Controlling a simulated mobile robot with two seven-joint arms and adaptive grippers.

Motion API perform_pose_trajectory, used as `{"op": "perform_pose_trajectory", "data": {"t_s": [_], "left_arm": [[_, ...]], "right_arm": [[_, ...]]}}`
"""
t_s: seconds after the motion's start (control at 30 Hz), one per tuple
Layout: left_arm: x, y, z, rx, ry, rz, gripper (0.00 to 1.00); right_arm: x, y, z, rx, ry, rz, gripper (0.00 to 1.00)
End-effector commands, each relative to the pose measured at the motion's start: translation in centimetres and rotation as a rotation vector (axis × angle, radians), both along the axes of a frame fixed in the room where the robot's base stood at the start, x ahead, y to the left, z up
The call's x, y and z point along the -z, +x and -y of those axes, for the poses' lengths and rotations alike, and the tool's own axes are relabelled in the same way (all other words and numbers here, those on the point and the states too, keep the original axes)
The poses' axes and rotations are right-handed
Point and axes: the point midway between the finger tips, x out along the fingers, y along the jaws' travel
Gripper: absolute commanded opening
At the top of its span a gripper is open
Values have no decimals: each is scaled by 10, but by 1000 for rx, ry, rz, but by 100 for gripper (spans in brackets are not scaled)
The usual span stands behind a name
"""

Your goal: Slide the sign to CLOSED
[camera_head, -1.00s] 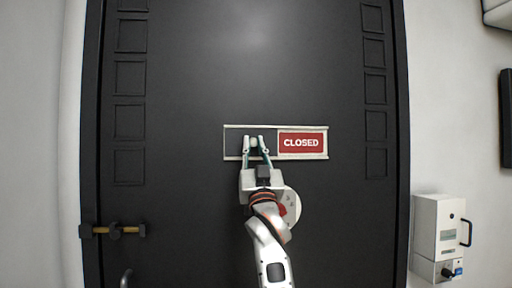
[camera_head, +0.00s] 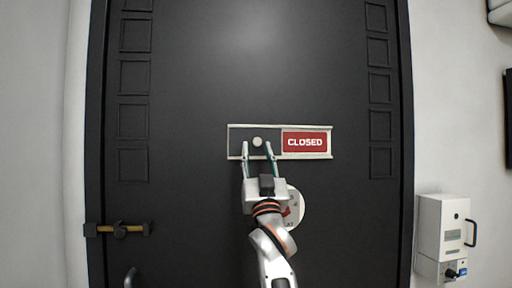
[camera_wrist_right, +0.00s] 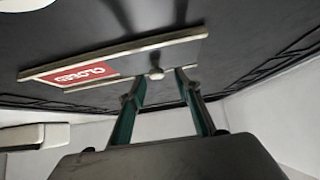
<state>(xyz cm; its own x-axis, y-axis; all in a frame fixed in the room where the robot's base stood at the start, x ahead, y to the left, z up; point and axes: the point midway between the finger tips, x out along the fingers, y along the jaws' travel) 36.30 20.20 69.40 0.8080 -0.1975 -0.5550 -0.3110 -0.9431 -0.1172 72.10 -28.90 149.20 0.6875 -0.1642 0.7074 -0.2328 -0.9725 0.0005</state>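The red CLOSED panel (camera_head: 305,142) shows in the right half. My right gripper (camera_head: 257,146) is open just below the knob, its fingers apart and empty. In the right wrist view the knob (camera_wrist_right: 156,73) stands beyond and between the two fingertips (camera_wrist_right: 160,78), clear of both. My left gripper is not in view.
The dark door (camera_head: 200,80) fills the middle. A brass and black latch (camera_head: 120,229) is at lower left, with a metal handle (camera_head: 131,278) below it. A white box (camera_head: 442,228) is on the right wall. A round pale disc (camera_head: 296,208) is partly hidden behind my right arm.

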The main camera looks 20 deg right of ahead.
Motion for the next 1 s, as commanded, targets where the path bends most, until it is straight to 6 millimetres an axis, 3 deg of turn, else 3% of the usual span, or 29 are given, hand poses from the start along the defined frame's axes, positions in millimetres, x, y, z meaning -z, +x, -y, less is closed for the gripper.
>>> {"op": "perform_pose_trajectory", "data": {"t_s": [0.2,0.4,0.6,1.0], "left_arm": [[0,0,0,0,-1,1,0],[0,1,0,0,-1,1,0],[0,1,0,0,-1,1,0],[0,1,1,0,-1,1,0]], "right_arm": [[34,-31,-8,-2,1,-3,33],[56,-52,-14,-2,1,-3,33],[65,-62,-16,-1,0,-2,33],[66,-63,-16,-1,0,-1,33]]}}
